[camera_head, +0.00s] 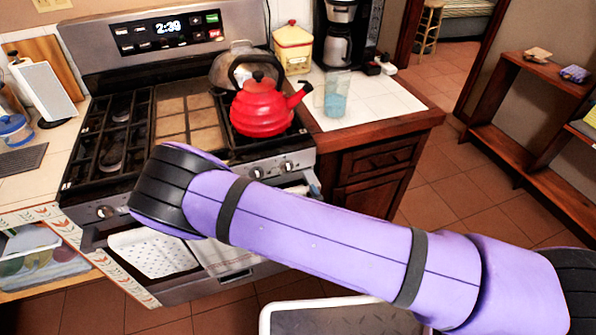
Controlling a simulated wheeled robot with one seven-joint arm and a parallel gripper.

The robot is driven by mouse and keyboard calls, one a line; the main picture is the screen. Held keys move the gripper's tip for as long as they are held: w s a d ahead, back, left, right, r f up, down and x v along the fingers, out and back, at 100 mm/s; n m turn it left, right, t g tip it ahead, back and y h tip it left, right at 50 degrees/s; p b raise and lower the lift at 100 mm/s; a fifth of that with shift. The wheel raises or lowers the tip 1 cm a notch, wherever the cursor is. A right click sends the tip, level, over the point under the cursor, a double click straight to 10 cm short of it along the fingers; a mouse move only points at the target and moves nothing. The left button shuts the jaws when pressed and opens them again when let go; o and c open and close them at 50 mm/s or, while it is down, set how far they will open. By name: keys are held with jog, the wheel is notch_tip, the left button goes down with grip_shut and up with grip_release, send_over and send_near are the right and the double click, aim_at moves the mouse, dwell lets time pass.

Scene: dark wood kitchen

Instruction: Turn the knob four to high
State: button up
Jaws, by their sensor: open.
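The stove (83,195) stands at the left with a row of silver knobs along its front panel. One knob (105,211) shows at the left end, and another knob (256,172) and the rightmost knob (286,167) show at the right. My purple arm crosses in front of the panel and hides its middle part. No numbers are readable on the knobs, so I cannot tell which is knob four or how it is set. My gripper does not show in this view.
A pan lid, a yellow canister (293,47), a glass of blue liquid (335,97) and a coffee maker stand nearby. A patterned towel (155,254) hangs on the oven front. Open tiled floor (470,195) lies at the right.

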aim_at(287, 169)
jog(key=x, duration=1)
jog(key=shift+w, duration=0.35)
jog(key=shift+a, duration=0.1)
jog(key=shift+c, duration=0.3)
jog(key=c, duration=0.8)
jog(key=n, duration=0.4)
jog(key=shift+s+a+f, duration=0.1)
jog(key=shift+a, duration=0.1)
jog(key=shift+a+f+n, duration=0.1)
jog(key=shift+a+n, duration=0.05)
jog(key=shift+n, duration=2.25)
